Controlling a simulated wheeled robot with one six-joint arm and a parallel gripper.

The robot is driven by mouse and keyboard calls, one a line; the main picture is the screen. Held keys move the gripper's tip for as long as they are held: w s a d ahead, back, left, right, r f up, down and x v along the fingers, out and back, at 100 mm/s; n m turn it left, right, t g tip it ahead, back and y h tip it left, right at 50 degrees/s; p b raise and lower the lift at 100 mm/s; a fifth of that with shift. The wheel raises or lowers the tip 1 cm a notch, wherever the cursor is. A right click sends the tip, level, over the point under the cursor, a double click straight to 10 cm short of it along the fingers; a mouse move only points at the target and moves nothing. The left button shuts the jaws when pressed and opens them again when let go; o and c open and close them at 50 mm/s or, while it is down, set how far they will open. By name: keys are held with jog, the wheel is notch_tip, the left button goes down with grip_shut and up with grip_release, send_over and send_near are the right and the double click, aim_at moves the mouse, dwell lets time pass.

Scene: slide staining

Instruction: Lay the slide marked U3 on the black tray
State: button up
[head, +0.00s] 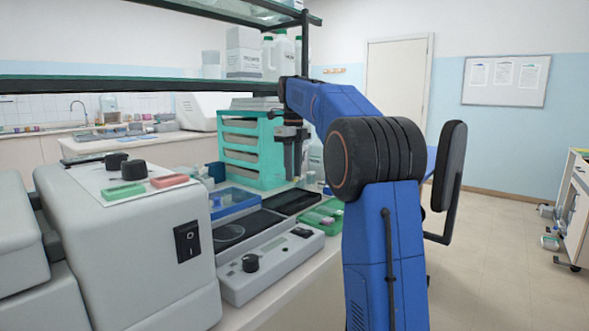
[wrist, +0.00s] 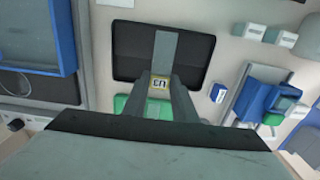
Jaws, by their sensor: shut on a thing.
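My gripper (wrist: 160,97) is shut on a glass slide (wrist: 166,48). The slide's pale label shows between the fingers and appears to read U3, upside down in the wrist view. The slide's clear end points away from me, over the black tray (wrist: 127,66). Whether it touches the tray I cannot tell. In the head view my gripper (head: 292,172) points down above the black tray (head: 291,203), beside the teal rack; the slide is too small to make out there.
A green tray (head: 325,216) lies just in front of the black tray. A teal rack (head: 250,150) stands close behind. A blue tray (head: 232,201) and a grey hotplate (head: 270,263) are to the left. Blue holders (wrist: 262,95) lie to the right in the wrist view.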

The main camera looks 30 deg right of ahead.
jog(key=shift+f, duration=3.4)
jog(key=shift+f, duration=0.25)
jog(key=o, duration=1.1)
jog(key=shift+r, duration=0.15)
notch_tip(320, 180, up, 17)
jog(key=shift+r, duration=0.1)
jog(key=shift+s, duration=0.1)
